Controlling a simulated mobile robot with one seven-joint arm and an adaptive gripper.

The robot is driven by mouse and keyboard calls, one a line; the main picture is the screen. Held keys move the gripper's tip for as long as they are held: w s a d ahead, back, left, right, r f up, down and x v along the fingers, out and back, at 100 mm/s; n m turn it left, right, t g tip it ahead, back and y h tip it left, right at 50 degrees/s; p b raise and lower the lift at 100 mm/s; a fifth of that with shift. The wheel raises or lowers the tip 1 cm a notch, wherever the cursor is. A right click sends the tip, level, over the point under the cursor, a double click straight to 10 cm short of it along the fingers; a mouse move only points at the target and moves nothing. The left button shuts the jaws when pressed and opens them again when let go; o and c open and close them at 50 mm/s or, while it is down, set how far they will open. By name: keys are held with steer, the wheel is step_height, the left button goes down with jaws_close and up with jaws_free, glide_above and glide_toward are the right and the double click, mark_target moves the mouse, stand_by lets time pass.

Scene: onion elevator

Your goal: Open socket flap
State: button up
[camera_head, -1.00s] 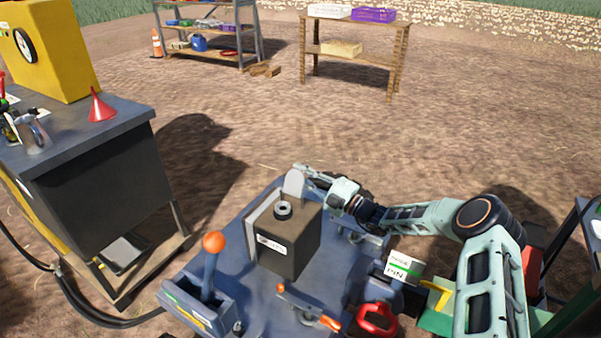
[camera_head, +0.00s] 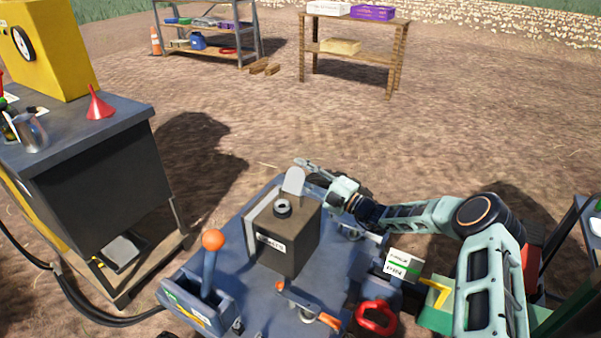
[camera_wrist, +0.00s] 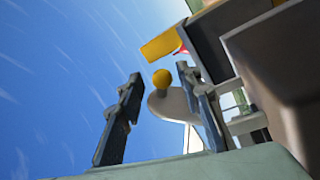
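A grey rounded plate (camera_head: 293,181), which looks like the socket flap, stands upright behind the dark box on the blue machine deck. In the wrist view a grey rounded piece (camera_wrist: 170,108) with a yellow ball (camera_wrist: 161,77) shows between the fingers; it may be the same flap. My gripper (camera_head: 306,168) reaches in from the right, just behind the plate. In the wrist view my gripper (camera_wrist: 160,98) has its two dark fingers apart, with a gap around the grey piece. I cannot tell whether a finger touches it. The socket itself is hidden.
The dark box (camera_head: 285,240) with a black cap stands close in front of my gripper. An orange-knobbed lever (camera_head: 212,240) and a red handle (camera_head: 376,317) are on the machine. A workbench (camera_head: 100,150) stands left. Open dirt lies behind the machine.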

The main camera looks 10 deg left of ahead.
steer(key=v, duration=1.2)
